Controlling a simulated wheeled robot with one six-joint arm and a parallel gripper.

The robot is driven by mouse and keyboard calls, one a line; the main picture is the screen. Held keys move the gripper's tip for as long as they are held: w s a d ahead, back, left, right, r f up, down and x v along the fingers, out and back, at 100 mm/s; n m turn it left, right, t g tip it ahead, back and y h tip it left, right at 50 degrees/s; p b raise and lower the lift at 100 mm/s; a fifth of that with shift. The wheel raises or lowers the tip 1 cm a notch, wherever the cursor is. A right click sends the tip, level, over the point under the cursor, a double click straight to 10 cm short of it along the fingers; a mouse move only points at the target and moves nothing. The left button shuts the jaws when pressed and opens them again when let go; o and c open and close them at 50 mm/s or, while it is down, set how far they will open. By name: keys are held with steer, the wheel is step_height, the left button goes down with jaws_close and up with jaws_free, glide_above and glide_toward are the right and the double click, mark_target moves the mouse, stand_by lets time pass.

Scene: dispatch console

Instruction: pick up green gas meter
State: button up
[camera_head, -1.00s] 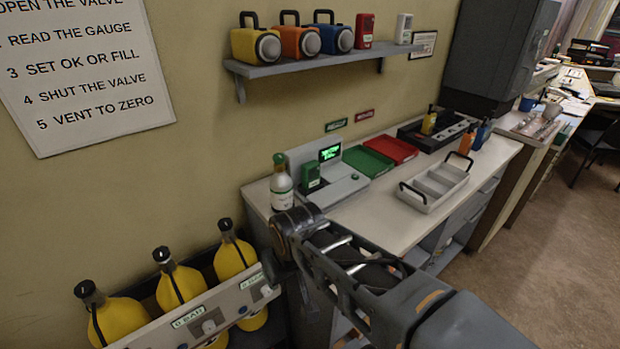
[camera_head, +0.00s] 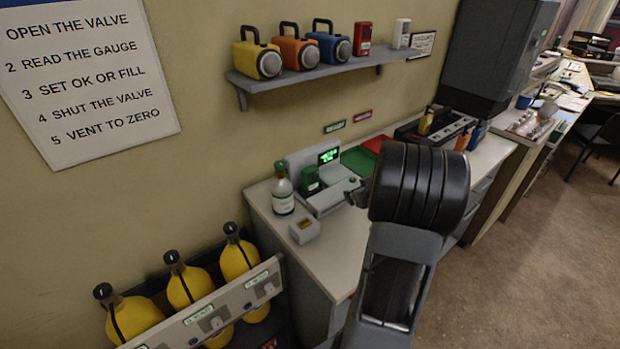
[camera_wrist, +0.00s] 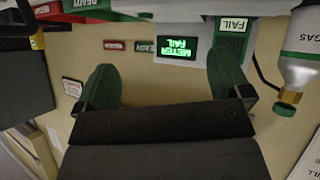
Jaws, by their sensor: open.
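The green gas meter (camera_head: 310,180) stands upright in the grey test station (camera_head: 335,196), left of its lit screen. In the upside-down wrist view, the green meter (camera_wrist: 234,46) shows at the upper right beside a FAIL label, partly covered by one finger. The screen (camera_wrist: 177,47) there reads METER FAIL. My gripper (camera_wrist: 166,78) is open and empty, its two green-padded fingers spread wide. The gap between them faces the screen and wall, with the meter off to one side. In the head view my gripper is mostly hidden behind my dark wrist, right of the station.
A green-capped bottle (camera_head: 283,192) stands close left of the meter. A small pale box (camera_head: 304,230) sits on the counter in front. The green tray (camera_head: 360,161) lies right of the station. Yellow cylinders (camera_head: 187,285) stand lower left.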

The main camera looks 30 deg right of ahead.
steer(key=w+a+r+n+t+y, duration=0.3)
steer(key=w+a+r+t+y, duration=0.1)
steer(key=a+y, duration=0.15)
glide_toward(312, 169)
steer(key=w, duration=0.3)
steer(key=shift+a+f+p+x, duration=0.15)
steer(key=shift+p+x, duration=0.2)
steer(key=shift+x, duration=0.75)
steer(key=shift+f+p+x, duration=0.15)
steer(key=shift+p+x, duration=0.15)
steer(key=shift+x, duration=0.8)
steer(key=shift+a+f+p+x, duration=0.1)
steer(key=shift+p+x, duration=0.25)
steer(key=shift+x, duration=0.7)
steer(key=shift+s, duration=0.15)
steer(key=shift+c, duration=0.4)
steer(key=c, duration=1.5)
